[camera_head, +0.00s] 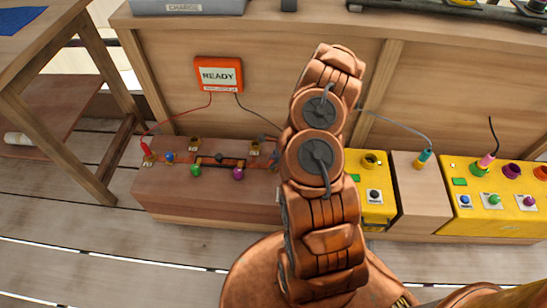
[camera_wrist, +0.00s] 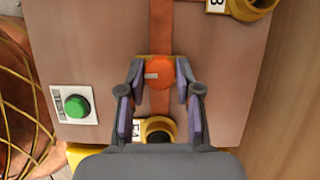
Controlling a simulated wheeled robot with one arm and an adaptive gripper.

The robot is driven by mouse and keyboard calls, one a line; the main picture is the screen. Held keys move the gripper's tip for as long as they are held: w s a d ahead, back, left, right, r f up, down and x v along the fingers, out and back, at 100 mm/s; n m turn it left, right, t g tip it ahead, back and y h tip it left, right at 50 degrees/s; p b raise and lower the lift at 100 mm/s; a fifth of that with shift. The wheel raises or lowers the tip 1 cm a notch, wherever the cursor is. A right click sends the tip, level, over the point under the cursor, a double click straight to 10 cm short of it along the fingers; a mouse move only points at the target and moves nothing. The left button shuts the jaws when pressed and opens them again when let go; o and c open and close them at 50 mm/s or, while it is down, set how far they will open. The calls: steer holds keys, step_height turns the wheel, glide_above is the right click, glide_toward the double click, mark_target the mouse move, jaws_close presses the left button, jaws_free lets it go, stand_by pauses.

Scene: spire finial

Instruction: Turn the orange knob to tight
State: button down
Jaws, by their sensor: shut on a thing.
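The orange knob (camera_wrist: 159,73) shows in the wrist view as a round disc with a pale line pointing left. It sits on an orange strip on the brown wooden box. My gripper (camera_wrist: 160,88) has one finger on each side of the knob, closed in on it. Whether both pads touch it is hard to see. In the head view my copper arm (camera_head: 320,170) hides the knob and my gripper.
A green TEST button (camera_wrist: 77,106) is at the left in the wrist view. One brass ring post (camera_wrist: 158,129) is below the knob, another (camera_wrist: 250,8) at upper right. The head view shows a READY sign (camera_head: 218,75), the brown box (camera_head: 200,195) and yellow boxes (camera_head: 495,210).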

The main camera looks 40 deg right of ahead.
steer(key=shift+m, duration=0.4)
steer(key=c, duration=0.8)
jaws_free()
steer(key=shift+r, duration=0.15)
steer(key=v, duration=1.1)
steer(key=shift+s+r, duration=0.15)
steer(key=shift+r, duration=0.25)
